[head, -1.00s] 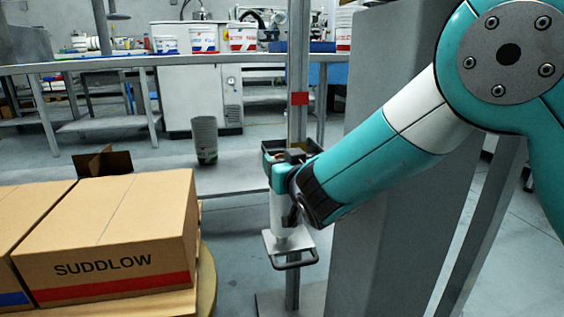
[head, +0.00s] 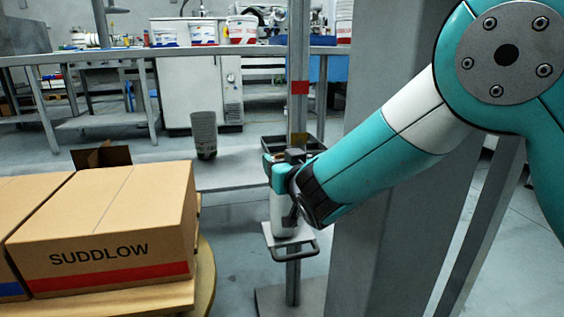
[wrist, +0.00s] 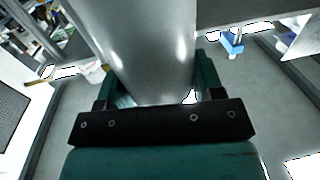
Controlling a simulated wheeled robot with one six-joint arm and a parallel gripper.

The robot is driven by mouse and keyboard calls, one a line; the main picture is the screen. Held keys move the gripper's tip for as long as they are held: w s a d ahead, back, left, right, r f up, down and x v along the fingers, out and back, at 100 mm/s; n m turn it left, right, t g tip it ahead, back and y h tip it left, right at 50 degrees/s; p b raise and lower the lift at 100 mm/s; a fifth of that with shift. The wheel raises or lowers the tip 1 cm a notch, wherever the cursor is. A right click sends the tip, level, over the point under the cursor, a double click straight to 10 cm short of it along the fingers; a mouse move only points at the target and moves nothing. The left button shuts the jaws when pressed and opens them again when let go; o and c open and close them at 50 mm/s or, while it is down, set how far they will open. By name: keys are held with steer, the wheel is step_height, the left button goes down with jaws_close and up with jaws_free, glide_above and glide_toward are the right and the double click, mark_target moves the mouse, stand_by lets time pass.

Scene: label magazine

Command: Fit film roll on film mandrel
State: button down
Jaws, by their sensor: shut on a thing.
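The film roll (head: 279,213) is a pale, smooth cylinder. It stands about upright under my gripper (head: 279,172) in the head view. In the wrist view the roll (wrist: 148,45) is large and lies between the two teal fingers, so my gripper is shut on it. The roll's lower end is at or just above a small grey plate (head: 300,238) with a dark looped handle, fixed by the post. The film mandrel cannot be made out; the roll and my gripper cover that spot. Whether the roll is around it, I cannot tell.
A grey post (head: 298,100) with a red band rises right behind my gripper. A dark tray (head: 310,146) is beside the gripper. A wide grey column stands to the right. SUDDLOW cartons (head: 110,225) stand at left. A stack of grey cups (head: 204,134) stands behind.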

steer(key=shift+f, duration=0.15)
steer(key=shift+c, duration=0.8)
jaws_free()
steer(key=shift+s, duration=0.1)
steer(key=b+v, duration=0.5)
steer(key=v, duration=1.2)
steer(key=shift+d, duration=0.15)
